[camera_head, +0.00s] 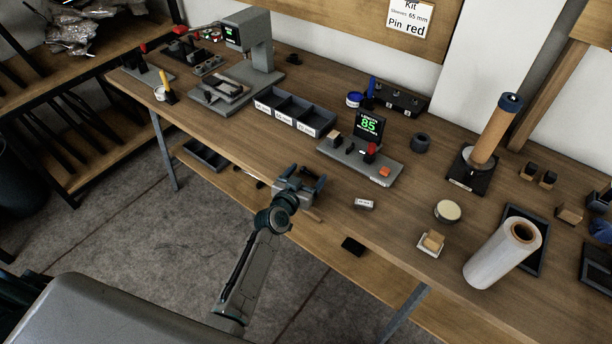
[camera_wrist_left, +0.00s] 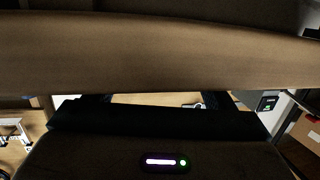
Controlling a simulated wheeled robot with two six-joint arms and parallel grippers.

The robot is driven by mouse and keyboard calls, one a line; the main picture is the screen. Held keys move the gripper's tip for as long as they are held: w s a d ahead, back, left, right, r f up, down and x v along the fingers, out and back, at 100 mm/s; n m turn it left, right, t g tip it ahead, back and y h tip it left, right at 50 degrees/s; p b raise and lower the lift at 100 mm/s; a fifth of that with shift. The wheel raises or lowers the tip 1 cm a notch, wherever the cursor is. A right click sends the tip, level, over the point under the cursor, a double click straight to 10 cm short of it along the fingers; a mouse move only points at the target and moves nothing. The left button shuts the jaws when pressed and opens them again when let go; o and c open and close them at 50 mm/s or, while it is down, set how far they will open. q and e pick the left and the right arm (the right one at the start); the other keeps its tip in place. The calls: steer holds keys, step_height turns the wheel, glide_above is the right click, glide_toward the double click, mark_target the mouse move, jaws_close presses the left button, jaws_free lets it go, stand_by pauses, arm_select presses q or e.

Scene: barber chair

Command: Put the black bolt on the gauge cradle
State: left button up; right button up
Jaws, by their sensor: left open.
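The gauge has a black display reading 85 (camera_head: 368,125) in green, above a grey cradle base (camera_head: 345,158) near the table's front edge. No thing shows clearly as a black bolt. A short dark round piece (camera_head: 420,142) stands right of the gauge, but I cannot tell if it is the bolt. My left gripper (camera_head: 305,178) is open at the table's front edge, left of and nearer than the gauge. Nothing shows between its fingers. My right gripper is not in view.
A compartmented grey bin (camera_head: 322,132) stands left of the gauge. A small white-labelled part (camera_head: 364,204) lies in front of it. A clear film roll (camera_head: 500,258), a tin (camera_head: 447,211) and a brown cylinder on a stand (camera_head: 490,140) stand to the right. Brown wood crosses the left wrist view.

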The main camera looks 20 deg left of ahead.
arm_select(q)
steer(key=shift+s, duration=0.3)
steer(key=b+v, duration=0.1)
steer(key=v, duration=0.9)
steer(key=shift+d+r, duration=0.25)
steer(key=shift+d, duration=0.05)
